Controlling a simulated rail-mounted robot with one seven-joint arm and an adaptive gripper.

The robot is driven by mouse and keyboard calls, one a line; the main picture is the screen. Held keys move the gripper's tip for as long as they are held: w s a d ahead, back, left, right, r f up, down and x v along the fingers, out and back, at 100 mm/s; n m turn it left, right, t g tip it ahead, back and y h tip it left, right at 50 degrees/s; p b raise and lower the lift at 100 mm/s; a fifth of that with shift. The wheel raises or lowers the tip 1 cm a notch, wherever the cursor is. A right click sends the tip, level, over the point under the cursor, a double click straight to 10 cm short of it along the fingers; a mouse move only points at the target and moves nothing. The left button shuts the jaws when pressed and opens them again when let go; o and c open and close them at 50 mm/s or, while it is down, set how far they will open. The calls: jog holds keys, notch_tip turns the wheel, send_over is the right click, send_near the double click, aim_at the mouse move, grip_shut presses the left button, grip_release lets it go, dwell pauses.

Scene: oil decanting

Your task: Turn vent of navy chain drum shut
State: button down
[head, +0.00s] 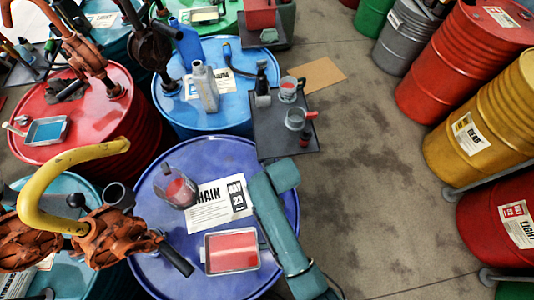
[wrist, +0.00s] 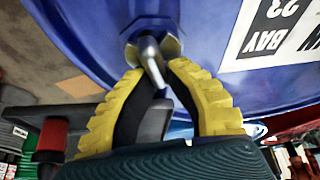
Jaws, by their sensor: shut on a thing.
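The navy chain drum (head: 228,155) stands at the lower middle of the head view, with a white CHAIN label on its lid. It fills the top of the wrist view (wrist: 90,25). Its vent (wrist: 151,56) shows there as a metal lever on a hexagonal fitting. My gripper (wrist: 156,74), with yellow ribbed fingers, is shut on the lever, the fingertips close beside the fitting. In the head view my teal arm covers the right side of the lid, so the vent and gripper are hidden there.
A clear jug (head: 176,190) and a tray of red liquid (head: 231,251) stand on the lid. An orange pump with a yellow handle (head: 75,160) is at left. A dark stand (head: 278,138) with measuring cups adjoins the drum. Open floor (head: 370,180) lies at right.

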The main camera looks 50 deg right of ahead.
jog(key=m+h+p, duration=0.1)
jog(key=m+p, duration=0.1)
jog(key=m, duration=0.1)
jog(key=shift+s+d+g, duration=0.1)
jog(key=shift+s+g, duration=0.05)
jog(key=shift+g, duration=0.25)
jog(key=m, duration=0.2)
jog(key=m+g+h, duration=0.1)
jog(key=m, duration=0.2)
jog(key=shift+s+d+f, duration=0.15)
jog(key=shift+s+d, duration=0.05)
jog(key=m, duration=0.1)
jog(key=m+g, duration=0.1)
jog(key=m, duration=0.1)
jog(key=m+g, duration=0.1)
jog(key=shift+s+d+m+h, duration=0.1)
jog(key=shift+s+m+h, duration=0.2)
jog(key=m, duration=0.1)
jog(key=m+g+b, duration=0.1)
jog(key=m, duration=0.1)
jog(key=m+g+b, duration=0.1)
jog(key=shift+s+m, duration=0.3)
jog(key=shift+m, duration=0.1)
jog(key=c, duration=1)
grip_release()
jog(key=shift+c, duration=0.2)
